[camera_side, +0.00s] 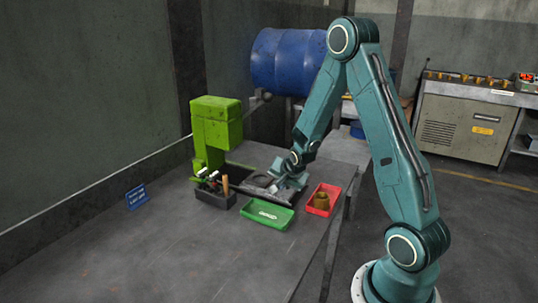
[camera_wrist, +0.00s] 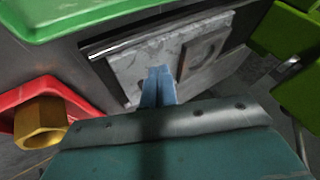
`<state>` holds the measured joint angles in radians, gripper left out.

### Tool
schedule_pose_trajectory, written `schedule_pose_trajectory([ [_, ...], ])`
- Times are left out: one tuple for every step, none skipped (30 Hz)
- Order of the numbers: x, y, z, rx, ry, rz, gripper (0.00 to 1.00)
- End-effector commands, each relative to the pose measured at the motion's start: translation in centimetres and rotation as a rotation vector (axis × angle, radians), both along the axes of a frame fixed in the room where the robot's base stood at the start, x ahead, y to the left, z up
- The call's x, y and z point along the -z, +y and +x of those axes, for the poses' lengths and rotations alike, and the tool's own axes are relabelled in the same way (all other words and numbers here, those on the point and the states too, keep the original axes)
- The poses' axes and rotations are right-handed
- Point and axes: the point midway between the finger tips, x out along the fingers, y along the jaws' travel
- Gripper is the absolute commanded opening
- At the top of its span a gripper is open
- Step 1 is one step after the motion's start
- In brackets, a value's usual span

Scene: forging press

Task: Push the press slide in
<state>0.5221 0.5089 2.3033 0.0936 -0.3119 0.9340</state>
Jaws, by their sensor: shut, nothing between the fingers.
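The press slide (camera_wrist: 140,62) is a grey, worn metal plate with a square raised or recessed part on its right. In the side view the slide (camera_side: 255,181) lies out to the right of the bright green press (camera_side: 216,125). My gripper (camera_wrist: 159,72) is shut and empty, its blue fingers overlapping the near edge of the plate in the wrist view. In the side view my gripper (camera_side: 277,186) is low at the slide's right end and hides part of it. I cannot tell whether the fingertips touch the slide.
A green tray (camera_side: 267,222) stands in front of the slide. A red tray (camera_side: 333,188) holding a brass hex part (camera_side: 321,201) stands to the right. A black tool box (camera_side: 214,199) is by the press. The front of the table (camera_side: 180,255) is clear.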

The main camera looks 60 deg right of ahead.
Motion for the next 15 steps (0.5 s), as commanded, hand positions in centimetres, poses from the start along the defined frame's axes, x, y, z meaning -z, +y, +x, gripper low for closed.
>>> schedule_pose_trajectory([
  [0.0,0.0,0.6,-0.001,0.001,0.0,0.0],
  [0.0,0.0,0.8,-0.001,0.0,0.0,0.0],
  [0.0,0.0,1.1,0.0,0.0,0.0,0.0],
  [0.0,0.0,1.4,0.0,0.0,-0.001,0.0],
  [0.0,0.0,1.5,-0.001,0.0,0.0,0.0],
  [0.0,0.0,1.7,0.0,0.001,0.0,0.0],
  [0.0,0.0,1.8,0.0,0.002,0.0,0.0],
  [0.0,0.0,1.9,0.0,0.002,0.0,0.0],
  [0.0,0.0,2.0,0.0,0.002,0.0,0.0],
  [0.0,0.0,2.1,0.0,0.002,0.0,0.0],
  [0.0,0.0,2.1,0.001,0.002,0.0,0.0],
  [0.0,0.0,2.2,0.001,0.002,0.0,0.0],
  [0.0,0.0,2.2,0.0,0.001,0.0,0.0],
  [0.0,0.0,2.2,0.001,0.002,0.0,0.0],
  [0.0,0.0,2.2,0.001,0.002,0.0,0.0],
])
